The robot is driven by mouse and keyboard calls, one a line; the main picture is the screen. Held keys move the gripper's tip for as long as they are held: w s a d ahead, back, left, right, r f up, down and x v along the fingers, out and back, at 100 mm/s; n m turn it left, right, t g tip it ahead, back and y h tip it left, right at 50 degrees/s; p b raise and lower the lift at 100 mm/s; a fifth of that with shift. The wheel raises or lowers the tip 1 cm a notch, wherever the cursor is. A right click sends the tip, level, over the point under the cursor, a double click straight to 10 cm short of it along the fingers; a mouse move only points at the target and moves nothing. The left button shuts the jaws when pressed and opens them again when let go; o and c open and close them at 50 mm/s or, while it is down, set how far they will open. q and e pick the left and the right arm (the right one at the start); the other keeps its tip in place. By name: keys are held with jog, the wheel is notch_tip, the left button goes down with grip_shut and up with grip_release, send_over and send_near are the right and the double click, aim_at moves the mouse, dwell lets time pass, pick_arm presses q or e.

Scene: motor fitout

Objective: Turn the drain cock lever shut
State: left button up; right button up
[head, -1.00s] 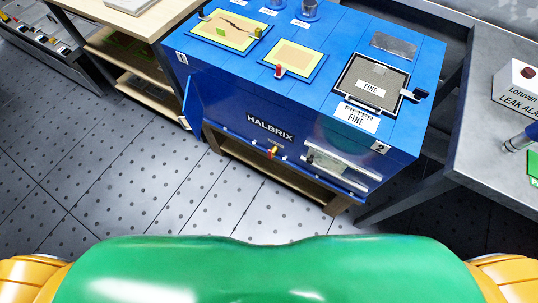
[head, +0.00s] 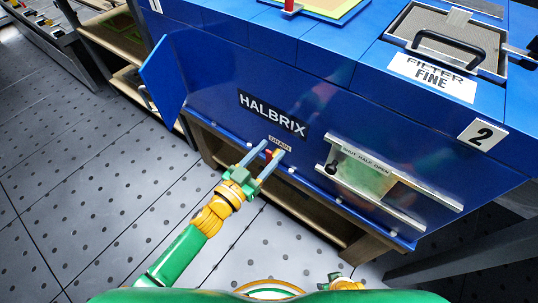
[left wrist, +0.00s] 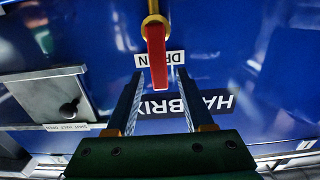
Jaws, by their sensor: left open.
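The drain cock lever (left wrist: 157,55) is a red handle on a brass stem (left wrist: 154,18) at the blue machine's front, partly covering the DRAIN label (left wrist: 174,58). In the left wrist view it points down the picture, toward the gap between my fingers. In the head view the red lever (head: 269,155) shows small between the fingers. My left gripper (head: 272,148) is open, with one finger on each side of the lever's line; contact cannot be made out. Part of my right arm shows at the bottom edge of the head view; its jaws cannot be made out.
The blue HALBRIX machine (head: 230,75) fills the upper middle. Right of the drain is a sliding plate (head: 365,175) marked SHUT HALF OPEN with a dark knob. A blue door (head: 164,82) stands open at the left. The floor (head: 90,190) at the left is clear.

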pick_arm(q)
jog(key=shift+w+d, duration=0.15)
jog(key=shift+w, duration=0.05)
grip_shut()
